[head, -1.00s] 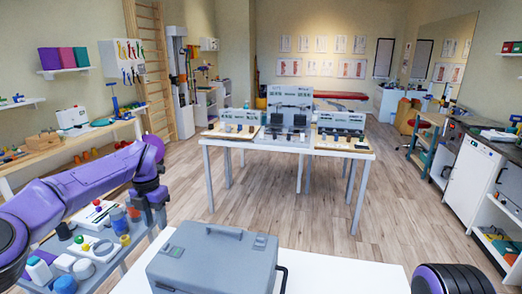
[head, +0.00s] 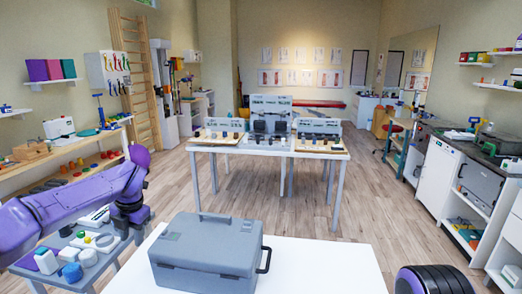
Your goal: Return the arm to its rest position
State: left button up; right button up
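My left arm (head: 70,208) is purple and comes in from the left. It bends at a purple joint (head: 140,156), and its dark wrist hangs down from there. The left gripper (head: 128,226) points down over the right end of a small side table (head: 112,272). Its fingers are small and dark, and I cannot tell whether they are apart. I see nothing clearly held in it. My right gripper is out of view; only a dark, purple-ringed part of mine (head: 434,280) shows at the bottom right.
A grey case (head: 208,252) with a black side handle sits on a white table (head: 325,268) in front. Several bottles and small items crowd the side table under my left arm. A white table (head: 265,149) with display boards stands farther back. Wooden floor (head: 375,215) lies open between.

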pick_arm(q)
jog(key=s+d+f+m+t+y+b, duration=0.1)
jog(key=s+d+f+m+t, duration=0.2)
jog(key=f+m, duration=0.45)
jog(key=s+d+f+m+t+y+b, duration=0.15)
jog(key=s+f+m, duration=0.35)
jog(key=f, duration=0.6)
jog(key=s+d+f+m+t+y, duration=0.25)
jog(key=s+f+m, duration=0.25)
jog(key=f, duration=0.4)
jog(key=s+f+m+g+h+b, duration=0.1)
jog(key=s+f+m, duration=0.2)
jog(key=s, duration=0.6)
jog(key=s+f+m+g+h+b, duration=0.1)
jog(key=s+f+m+g, duration=0.1)
jog(key=s, duration=0.8)
jog(key=s+f+m+g+h+b, duration=0.1)
jog(key=s+f+m, duration=0.4)
jog(key=s, duration=0.5)
jog(key=shift+s+a+f+g+h, duration=0.2)
jog(key=shift+a+f+g+h, duration=0.15)
jog(key=shift+h, duration=0.15)
pick_arm(e)
notch_tip(320, 180, down, 6)
jog(key=shift+w+r, duration=0.15)
